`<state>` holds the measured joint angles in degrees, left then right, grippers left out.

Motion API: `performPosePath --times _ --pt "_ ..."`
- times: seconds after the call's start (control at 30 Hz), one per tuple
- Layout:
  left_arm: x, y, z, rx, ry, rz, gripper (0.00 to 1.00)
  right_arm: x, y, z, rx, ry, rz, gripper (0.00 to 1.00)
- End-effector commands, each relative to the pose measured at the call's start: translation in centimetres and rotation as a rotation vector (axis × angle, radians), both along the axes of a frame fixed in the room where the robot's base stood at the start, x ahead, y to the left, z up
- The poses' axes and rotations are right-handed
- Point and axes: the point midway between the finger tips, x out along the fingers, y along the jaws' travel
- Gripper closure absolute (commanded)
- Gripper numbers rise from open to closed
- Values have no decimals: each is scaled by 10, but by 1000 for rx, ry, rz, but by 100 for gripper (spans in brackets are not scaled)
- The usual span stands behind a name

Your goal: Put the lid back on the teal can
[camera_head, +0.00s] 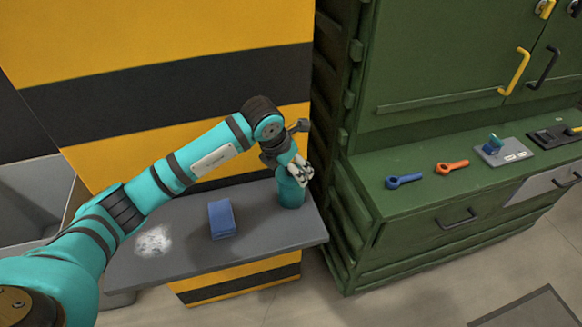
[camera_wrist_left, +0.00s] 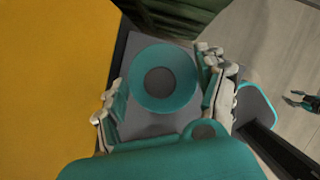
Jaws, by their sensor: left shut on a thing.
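The teal can (camera_head: 290,192) stands upright near the right end of the grey shelf. My left gripper (camera_head: 299,174) is right over it, fingers pointing down. In the left wrist view a round teal lid with a grey middle (camera_wrist_left: 135,80) sits between the fingers of my left gripper (camera_wrist_left: 163,98), which are shut on it. The lid hides the can's top from above, so I cannot tell whether lid and can touch. A small gripper-like shape (camera_wrist_left: 301,100), seemingly my right gripper, shows at the right edge of the wrist view; its opening is too small to judge.
A blue block (camera_head: 222,219) and a white powdery patch (camera_head: 153,241) are on the grey shelf (camera_head: 190,255). A green cabinet (camera_head: 350,215) rises close to the shelf's right end. Its ledge holds blue (camera_head: 404,181) and orange (camera_head: 452,167) tools. A striped yellow wall (camera_head: 150,30) stands behind.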

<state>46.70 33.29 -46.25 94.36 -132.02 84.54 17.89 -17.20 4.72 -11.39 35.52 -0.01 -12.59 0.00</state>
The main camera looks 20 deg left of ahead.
Motion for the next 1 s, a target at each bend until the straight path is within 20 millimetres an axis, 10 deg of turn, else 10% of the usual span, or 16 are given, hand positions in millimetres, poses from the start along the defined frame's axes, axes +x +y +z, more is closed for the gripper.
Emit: performPosePath --times 1.0 --pt "0 0 -3 1 0 0 59 1 4 -6 5 0 -1 60"
